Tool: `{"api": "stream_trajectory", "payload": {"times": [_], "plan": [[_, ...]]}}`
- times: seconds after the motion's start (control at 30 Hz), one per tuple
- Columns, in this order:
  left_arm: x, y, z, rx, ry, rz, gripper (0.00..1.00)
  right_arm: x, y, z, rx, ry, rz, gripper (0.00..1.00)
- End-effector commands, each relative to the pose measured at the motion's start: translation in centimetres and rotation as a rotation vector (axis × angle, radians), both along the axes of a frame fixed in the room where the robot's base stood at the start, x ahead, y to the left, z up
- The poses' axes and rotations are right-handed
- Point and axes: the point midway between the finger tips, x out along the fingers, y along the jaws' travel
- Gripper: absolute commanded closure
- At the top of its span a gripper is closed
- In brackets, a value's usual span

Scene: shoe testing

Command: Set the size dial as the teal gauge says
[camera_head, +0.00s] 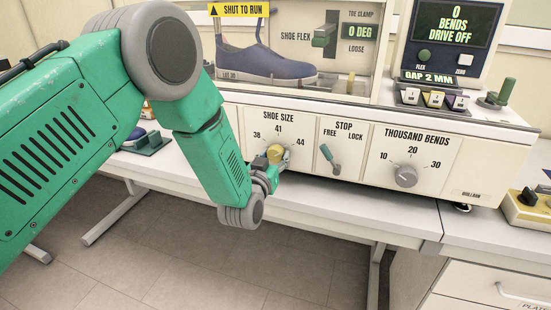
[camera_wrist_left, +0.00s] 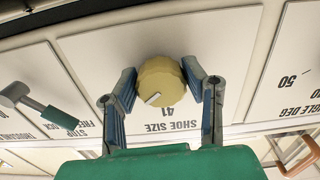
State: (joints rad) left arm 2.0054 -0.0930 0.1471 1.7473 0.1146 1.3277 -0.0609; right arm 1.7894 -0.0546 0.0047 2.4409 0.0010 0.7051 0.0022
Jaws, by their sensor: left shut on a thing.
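The yellow size dial (camera_head: 275,152) sits under the SHOE SIZE label, with 38, 41 and 44 around it. In the left wrist view the dial (camera_wrist_left: 162,80) is upside down; its white pointer line stands a little to the 44 side of 41. My left gripper (camera_head: 277,163) is at the dial from the front. In the wrist view its two fingers (camera_wrist_left: 160,76) are shut on the dial, one on each side. The 38 and 44 marks are out of the wrist view. I cannot make out a teal gauge for certain. My right gripper is not in view.
The stop lever (camera_head: 330,158) beside the dial leans toward FREE. The thousand bends dial (camera_head: 405,176) is further right. A blue shoe (camera_head: 262,62) stands in the case above.

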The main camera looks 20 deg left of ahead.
Motion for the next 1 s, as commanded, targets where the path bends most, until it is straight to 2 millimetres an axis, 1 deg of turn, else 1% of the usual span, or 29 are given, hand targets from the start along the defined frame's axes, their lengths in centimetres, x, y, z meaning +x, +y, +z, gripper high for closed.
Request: {"api": "stream_trajectory", "payload": {"times": [0.57, 1.0], "plan": [[0.0, 0.0, -0.1, -0.526, 0.015, 0.002, 0.9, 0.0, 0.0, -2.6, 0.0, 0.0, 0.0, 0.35], [0.0, 0.0, -0.1, -0.945, 0.029, 0.005, 0.9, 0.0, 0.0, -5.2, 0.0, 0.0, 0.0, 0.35]]}}
